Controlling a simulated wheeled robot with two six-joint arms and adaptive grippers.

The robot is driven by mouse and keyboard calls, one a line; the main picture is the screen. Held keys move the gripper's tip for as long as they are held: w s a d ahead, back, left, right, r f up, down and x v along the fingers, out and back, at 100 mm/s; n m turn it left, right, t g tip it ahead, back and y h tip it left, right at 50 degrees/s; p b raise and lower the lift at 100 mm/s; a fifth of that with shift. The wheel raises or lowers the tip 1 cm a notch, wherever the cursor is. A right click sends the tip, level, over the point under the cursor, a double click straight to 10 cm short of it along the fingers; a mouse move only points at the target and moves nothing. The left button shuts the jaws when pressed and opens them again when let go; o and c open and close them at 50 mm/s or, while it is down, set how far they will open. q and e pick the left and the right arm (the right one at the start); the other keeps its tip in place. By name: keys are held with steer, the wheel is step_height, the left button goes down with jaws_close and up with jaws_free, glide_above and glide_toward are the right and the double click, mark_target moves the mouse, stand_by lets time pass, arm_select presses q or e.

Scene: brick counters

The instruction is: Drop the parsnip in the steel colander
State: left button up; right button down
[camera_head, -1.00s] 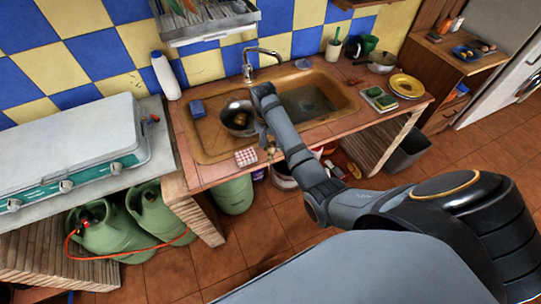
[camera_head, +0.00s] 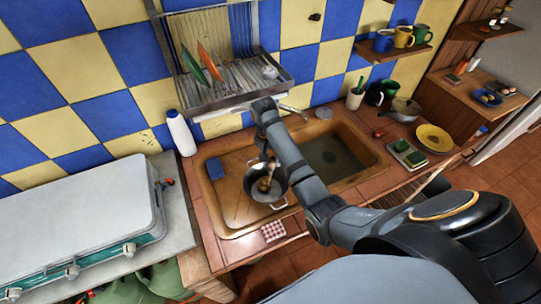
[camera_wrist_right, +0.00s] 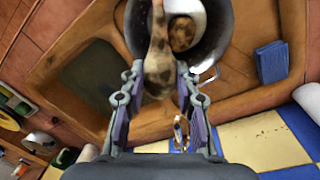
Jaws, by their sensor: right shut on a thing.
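The steel colander (camera_head: 266,198) stands in the left part of the sink, and its dark bowl with a pale handle also shows in the right wrist view (camera_wrist_right: 216,45). My right gripper (camera_wrist_right: 159,84) is shut on the parsnip (camera_wrist_right: 158,58), a pale, brown-blotched root. The parsnip's narrow end points to the top of the wrist view, over the colander. In the head view my right gripper (camera_head: 263,163) is small and partly covered by my arm. A brown, roundish thing (camera_wrist_right: 183,33) lies in the colander. My left gripper is out of view.
A blue sponge (camera_head: 215,168) lies at the sink's left side. A dish rack (camera_head: 228,82) hangs above the sink. A white bottle (camera_head: 180,133) stands to its left, and a checked cloth (camera_head: 273,231) lies at the front edge. The right basin (camera_head: 335,158) looks empty.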

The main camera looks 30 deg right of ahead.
mark_target(270, 165)
steer(key=f, duration=0.2)
steer(key=w+f, duration=0.1)
steer(key=f, duration=0.1)
steer(key=shift+w, duration=0.15)
steer(key=shift+f, duration=0.2)
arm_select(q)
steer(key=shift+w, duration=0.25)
arm_select(e)
steer(key=shift+s, duration=0.4)
steer(key=c, duration=0.9)
jaws_free()
steer(key=shift+w, duration=0.2)
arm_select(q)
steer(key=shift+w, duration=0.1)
arm_select(e)
steer(key=shift+s+r, duration=0.1)
steer(key=r, duration=0.7)
steer(key=shift+w+a+r, duration=0.15)
steer(key=shift+w+a, duration=0.05)
steer(key=shift+a, duration=0.1)
